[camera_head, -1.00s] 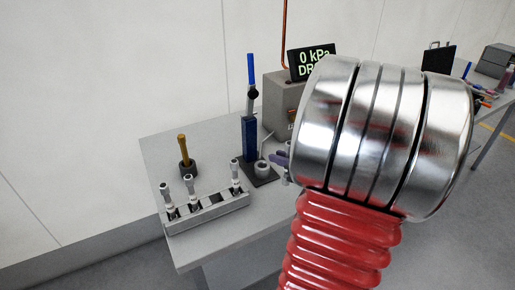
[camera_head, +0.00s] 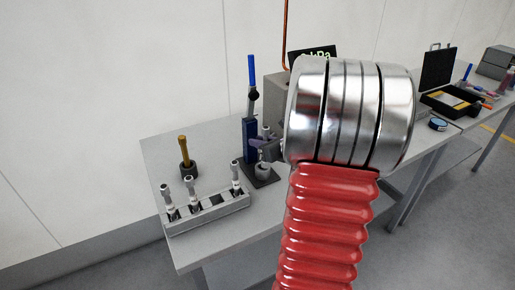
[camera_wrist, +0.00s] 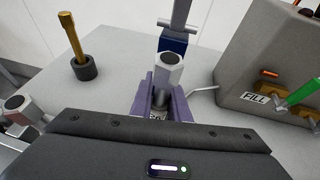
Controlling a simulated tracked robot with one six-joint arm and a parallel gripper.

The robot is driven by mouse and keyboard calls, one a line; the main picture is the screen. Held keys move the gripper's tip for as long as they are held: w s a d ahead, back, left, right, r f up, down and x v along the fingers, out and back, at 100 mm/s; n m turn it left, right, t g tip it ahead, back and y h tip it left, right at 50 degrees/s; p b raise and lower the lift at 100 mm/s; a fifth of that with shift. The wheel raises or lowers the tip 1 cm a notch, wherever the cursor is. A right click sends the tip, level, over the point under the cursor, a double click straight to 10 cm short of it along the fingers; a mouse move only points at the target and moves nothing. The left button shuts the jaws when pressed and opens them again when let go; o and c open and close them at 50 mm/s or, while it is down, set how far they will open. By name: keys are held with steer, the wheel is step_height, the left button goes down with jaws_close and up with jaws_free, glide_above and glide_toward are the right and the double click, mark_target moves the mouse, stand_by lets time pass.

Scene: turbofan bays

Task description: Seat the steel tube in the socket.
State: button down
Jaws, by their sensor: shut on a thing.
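The steel tube (camera_wrist: 168,68) has a hexagonal, hollow top and stands roughly upright between the purple fingers of my gripper (camera_wrist: 163,100) in the wrist view. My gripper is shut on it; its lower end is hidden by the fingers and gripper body. In the head view my gripper (camera_head: 264,148) is beside the blue press-like stand (camera_head: 249,140), over its dark base. A small grey cup (camera_head: 262,169), possibly the socket, shows just below the fingers. I cannot tell whether the tube touches it.
A grey rack (camera_head: 208,213) holds several similar tubes and has one empty slot. A brass-coloured rod (camera_head: 182,147) stands in a dark round holder behind it. A grey box labelled FILL (camera_wrist: 265,85) is close on the right. A second bench with an open case (camera_head: 455,100) lies further right.

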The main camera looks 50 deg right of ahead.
steer(key=shift+w, duration=0.25)
steer(key=shift+w+d+f, duration=0.1)
steer(key=shift+w+f, duration=0.1)
steer(key=shift+f, duration=0.7)
steer(key=shift+w+f, duration=0.15)
steer(key=shift+f, duration=0.7)
steer(key=shift+f, duration=0.1)
steer(key=c, duration=1.7)
jaws_free()
